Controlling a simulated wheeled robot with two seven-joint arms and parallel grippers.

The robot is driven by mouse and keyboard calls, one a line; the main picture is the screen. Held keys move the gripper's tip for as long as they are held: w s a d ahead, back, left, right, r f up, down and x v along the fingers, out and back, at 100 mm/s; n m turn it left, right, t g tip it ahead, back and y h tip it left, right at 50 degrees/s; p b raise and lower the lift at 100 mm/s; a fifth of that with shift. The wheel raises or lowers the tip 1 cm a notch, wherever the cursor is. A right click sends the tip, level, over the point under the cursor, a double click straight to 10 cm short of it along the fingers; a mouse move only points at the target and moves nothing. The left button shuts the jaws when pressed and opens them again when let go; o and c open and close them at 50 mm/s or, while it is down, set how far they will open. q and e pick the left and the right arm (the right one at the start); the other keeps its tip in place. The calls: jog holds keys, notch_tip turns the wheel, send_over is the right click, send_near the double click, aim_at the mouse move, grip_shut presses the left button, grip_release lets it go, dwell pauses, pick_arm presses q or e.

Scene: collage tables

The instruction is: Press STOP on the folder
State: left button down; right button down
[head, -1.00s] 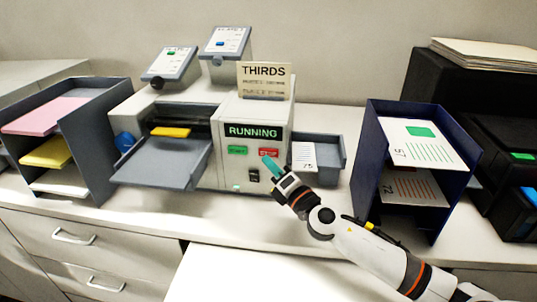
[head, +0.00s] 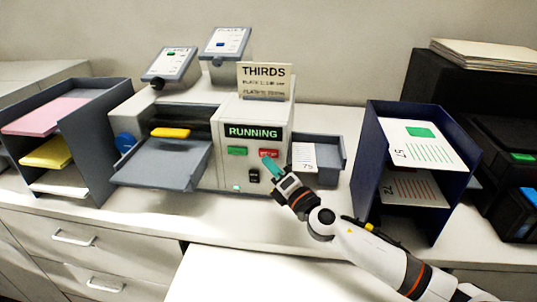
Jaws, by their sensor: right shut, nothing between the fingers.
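The folder (head: 205,155) is a light grey machine on the counter. Its display (head: 253,132) reads RUNNING in green. Below the display are a green button (head: 237,151) and a red STOP button (head: 269,153). My right gripper (head: 267,160) is shut and empty, its teal fingertips just below the red button and overlapping its lower edge in the picture. I cannot tell whether the tips touch the button. A black switch (head: 253,175) sits to the lower left of the fingertips. My left gripper is not in view.
An output tray (head: 331,150) with a printed sheet is right of the folder. A dark blue rack (head: 368,150) with sheets stands farther right. A grey rack (head: 85,140) with coloured paper is at left. A THIRDS sign (head: 264,72) stands on top. The counter front is clear.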

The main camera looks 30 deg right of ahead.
jog(key=shift+d, duration=0.1)
dwell(0.7)
jog(key=shift+w+d, duration=0.2)
jog(key=shift+w, duration=0.15)
jog(key=shift+w+d, duration=0.25)
jog(key=shift+w, duration=0.1)
dwell(0.8)
jog(key=shift+s, duration=0.1)
jog(key=shift+s+a, duration=0.5)
jog(key=shift+s, duration=0.1)
jog(key=shift+a, duration=0.1)
jog(key=s+a, duration=0.1)
jog(key=s, duration=0.1)
jog(key=s+a+p, duration=0.1)
jog(key=s, duration=0.1)
jog(key=shift+a, duration=0.4)
